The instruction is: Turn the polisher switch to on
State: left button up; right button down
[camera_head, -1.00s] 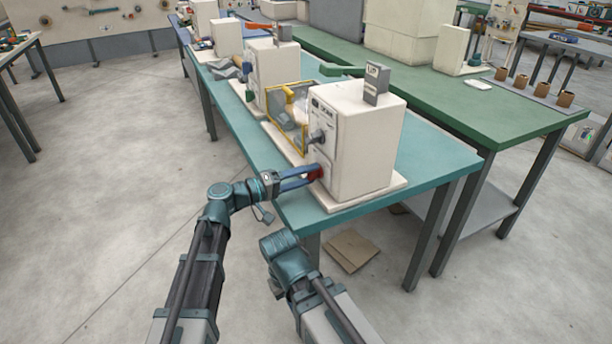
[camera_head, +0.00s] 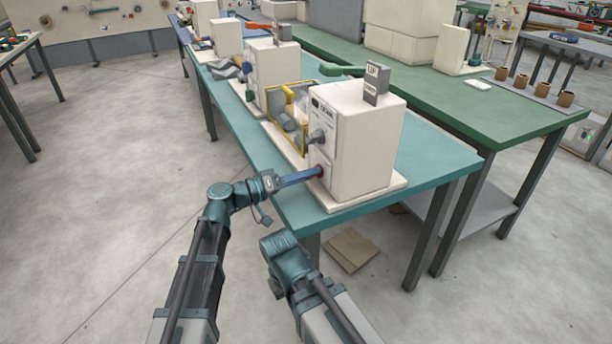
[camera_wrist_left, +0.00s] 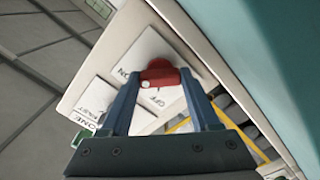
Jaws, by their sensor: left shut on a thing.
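The polisher is a white box-shaped machine (camera_head: 362,150) at the near end of the teal table. Its red switch (camera_wrist_left: 160,73) is low on the front plate, with the letters ON to its left and OFF below it in the left wrist view. A small pale mark on the switch lies at its lower left side. My left gripper (camera_head: 318,172) is shut on the switch; its blue fingers hold it from both sides, also in the left wrist view (camera_wrist_left: 165,88). The fingers partly hide the switch in the head view. My right arm (camera_head: 285,262) shows, but its gripper does not.
A grey knob (camera_head: 317,136) sticks out of the machine above the switch. A yellow-framed guard (camera_head: 290,106) and more white machines (camera_head: 272,66) stand farther along the teal table (camera_head: 430,160). A green bench (camera_head: 505,115) is behind.

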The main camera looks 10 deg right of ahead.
pick_arm(q)
jog(key=o, duration=1.4)
jog(key=shift+c, duration=0.2)
jog(key=shift+a, duration=0.1)
jog(key=v, duration=1.3)
jog(key=shift+a, duration=0.35)
jog(key=shift+s+f, duration=0.1)
jog(key=shift+s, duration=0.1)
